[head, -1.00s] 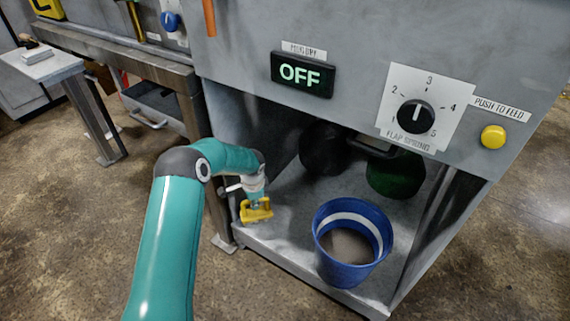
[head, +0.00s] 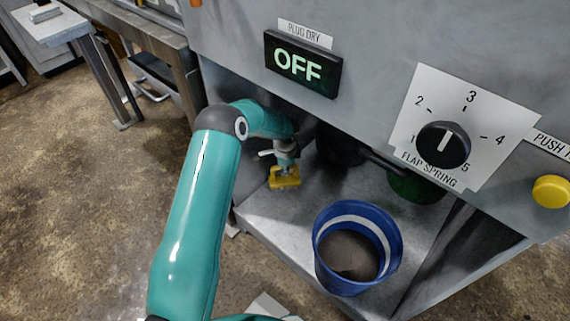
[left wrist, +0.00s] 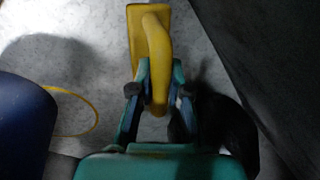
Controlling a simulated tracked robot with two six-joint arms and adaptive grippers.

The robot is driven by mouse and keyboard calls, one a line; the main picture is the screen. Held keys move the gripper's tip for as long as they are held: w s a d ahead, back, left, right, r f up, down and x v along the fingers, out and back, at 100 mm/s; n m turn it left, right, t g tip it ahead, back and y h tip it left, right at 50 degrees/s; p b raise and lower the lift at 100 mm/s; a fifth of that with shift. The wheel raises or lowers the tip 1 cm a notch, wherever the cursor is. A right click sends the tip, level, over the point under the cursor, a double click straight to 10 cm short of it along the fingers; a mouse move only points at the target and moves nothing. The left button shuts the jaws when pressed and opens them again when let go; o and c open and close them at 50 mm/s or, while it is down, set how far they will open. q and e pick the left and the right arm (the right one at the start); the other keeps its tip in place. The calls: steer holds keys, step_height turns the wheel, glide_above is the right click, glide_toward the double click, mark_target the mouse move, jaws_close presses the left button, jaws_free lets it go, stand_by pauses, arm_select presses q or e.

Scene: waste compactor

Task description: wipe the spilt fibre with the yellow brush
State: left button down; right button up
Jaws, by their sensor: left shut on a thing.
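The yellow brush (head: 284,180) is in my left gripper (head: 285,165), low over the grey floor of the open bay, near its left side. In the left wrist view the brush (left wrist: 146,42) has a flat yellow block and a curved handle. The fingers of the left gripper (left wrist: 160,85) are shut around that handle. I cannot tell whether the bristles touch the floor. I cannot clearly pick out the spilt fibre from the mottled pale grey bay floor (head: 295,222). My right gripper is not in view.
A blue bucket (head: 327,262) with grey material in it stands at the bay's front, right of the brush. A dark round shape and a green one (head: 415,188) sit at the back. A yellow curved line (left wrist: 96,112) lies by the bucket. The panel (head: 225,40) overhangs the bay.

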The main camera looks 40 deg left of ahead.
arm_select(q)
step_height(320, 180, down, 4)
steer(key=shift+f+b, duration=0.1)
steer(key=shift+b, duration=1.05)
steer(key=shift+f, duration=0.6)
steer(key=shift+d, duration=0.8)
steer(key=shift+s+d+b, duration=0.15)
steer(key=shift+d+b, duration=0.15)
steer(key=shift+d, duration=0.75)
steer(key=shift+a, duration=0.5)
steer(key=shift+a+p, duration=0.35)
steer(key=shift+a, duration=1.1)
steer(key=shift+d+r+p, duration=0.1)
steer(key=shift+r+p, duration=0.25)
step_height(320, 180, up, 3)
steer(key=shift+f+p, duration=0.15)
steer(key=shift+p, duration=0.3)
steer(key=shift+r+p, duration=1.5)
steer(key=shift+r, duration=0.9)
